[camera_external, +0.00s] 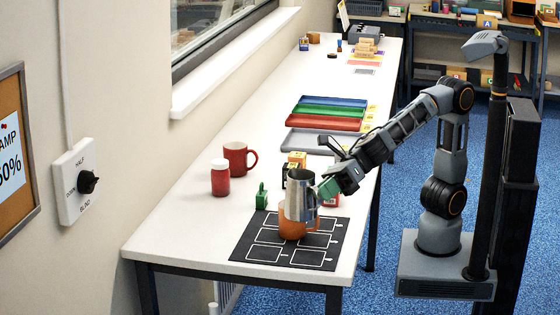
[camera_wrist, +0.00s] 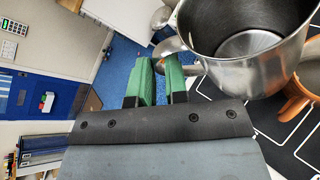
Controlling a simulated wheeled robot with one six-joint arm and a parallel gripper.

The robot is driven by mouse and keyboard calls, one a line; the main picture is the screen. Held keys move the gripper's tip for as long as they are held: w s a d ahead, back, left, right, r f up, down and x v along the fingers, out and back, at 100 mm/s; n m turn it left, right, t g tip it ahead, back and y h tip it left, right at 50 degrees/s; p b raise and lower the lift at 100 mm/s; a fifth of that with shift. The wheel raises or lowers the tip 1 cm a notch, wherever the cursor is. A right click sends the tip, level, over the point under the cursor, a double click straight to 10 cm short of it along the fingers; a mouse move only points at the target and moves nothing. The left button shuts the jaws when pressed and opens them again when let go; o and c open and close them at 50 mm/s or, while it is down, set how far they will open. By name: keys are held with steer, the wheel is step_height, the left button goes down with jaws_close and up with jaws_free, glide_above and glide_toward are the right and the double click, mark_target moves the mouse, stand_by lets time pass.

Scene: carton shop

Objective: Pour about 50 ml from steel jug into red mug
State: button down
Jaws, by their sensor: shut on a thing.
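The steel jug (camera_external: 299,197) is above the front of the table, near upright. My gripper (camera_external: 329,188) is at its right side, its green fingers shut on the jug's handle. In the wrist view the jug (camera_wrist: 292,62) shows its open mouth and shiny inside; I cannot tell how much liquid is in it. The fingers (camera_wrist: 162,82) are beside it. The red mug (camera_external: 234,159) stands upright near the wall, left of and behind the jug, apart from it. An orange-brown mug (camera_external: 291,224) is just below or behind the jug, partly hidden, and shows in the wrist view (camera_wrist: 297,98).
A black mat (camera_external: 248,250) with white outlines lies under the jug. A red jar (camera_external: 220,180) with a pale lid and a green weight (camera_external: 262,198) stand near the red mug. A dark mug (camera_external: 286,176) is partly hidden behind the jug. Coloured trays (camera_external: 322,123) lie farther back.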

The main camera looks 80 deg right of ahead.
mark_target(290, 173)
steer(key=w+d, duration=0.1)
steer(key=w, duration=0.2)
steer(key=w+d+r+m+t+h, duration=0.1)
steer(key=w+d, duration=0.1)
steer(key=w, duration=0.2)
steer(key=w+d+m+t, duration=0.1)
steer(key=w, duration=0.2)
steer(key=shift+w+d+r+h+p, duration=0.15)
steer(key=shift+w+r+h+p, duration=0.1)
steer(key=shift+h+p, duration=0.15)
steer(key=w+d+m+t+h+p, duration=0.2)
steer(key=w+d+m+h, duration=0.4)
steer(key=w+d, duration=1.5)
steer(key=shift+w+d+r+t, duration=0.3)
steer(key=shift+d+t, duration=0.4)
steer(key=shift+d, duration=0.5)
